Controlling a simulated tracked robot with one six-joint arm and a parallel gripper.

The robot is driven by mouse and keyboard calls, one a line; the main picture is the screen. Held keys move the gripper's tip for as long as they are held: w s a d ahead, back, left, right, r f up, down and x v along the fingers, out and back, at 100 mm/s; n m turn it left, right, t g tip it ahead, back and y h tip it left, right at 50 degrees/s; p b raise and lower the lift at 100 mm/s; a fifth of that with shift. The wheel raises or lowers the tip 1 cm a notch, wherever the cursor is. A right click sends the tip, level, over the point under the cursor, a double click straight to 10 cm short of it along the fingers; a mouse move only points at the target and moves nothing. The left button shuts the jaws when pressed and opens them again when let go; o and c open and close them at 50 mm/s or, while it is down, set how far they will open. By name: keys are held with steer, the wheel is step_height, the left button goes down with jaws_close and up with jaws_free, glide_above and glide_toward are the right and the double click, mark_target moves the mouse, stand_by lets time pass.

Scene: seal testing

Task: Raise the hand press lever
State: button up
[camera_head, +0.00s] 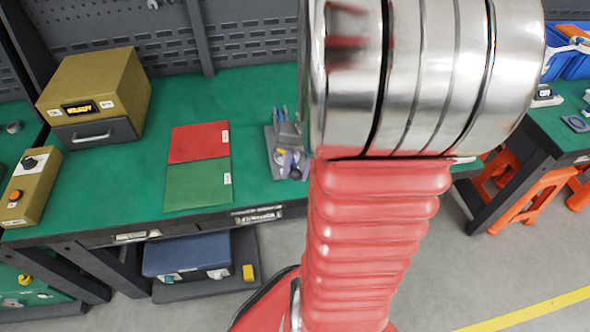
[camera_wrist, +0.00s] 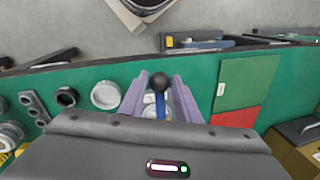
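The hand press lever shows in the wrist view as a black ball knob (camera_wrist: 160,82) on a short blue rod. My gripper (camera_wrist: 160,92) has two purple fingers, one on each side of the knob. The fingers stand apart, with a narrow gap visible between them and the knob, so it looks open around the lever. A pale round part of the press shows below the knob, between the fingers. In the head view the hand press (camera_head: 273,160) stands on the green bench, partly hidden by my arm, and its lever cannot be made out clearly.
Red (camera_head: 198,142) and green (camera_head: 197,184) panels lie beside the press. A yellow-and-grey instrument (camera_head: 118,85) and a yellow button box (camera_head: 28,188) stand farther left. In the wrist view, round rings (camera_wrist: 106,95) and a dark holed block (camera_wrist: 34,106) lie left of the gripper.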

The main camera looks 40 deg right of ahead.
jaws_close()
steer(key=shift+a, duration=0.1)
steer(key=shift+w+r, duration=0.1)
steer(key=shift+r, duration=0.1)
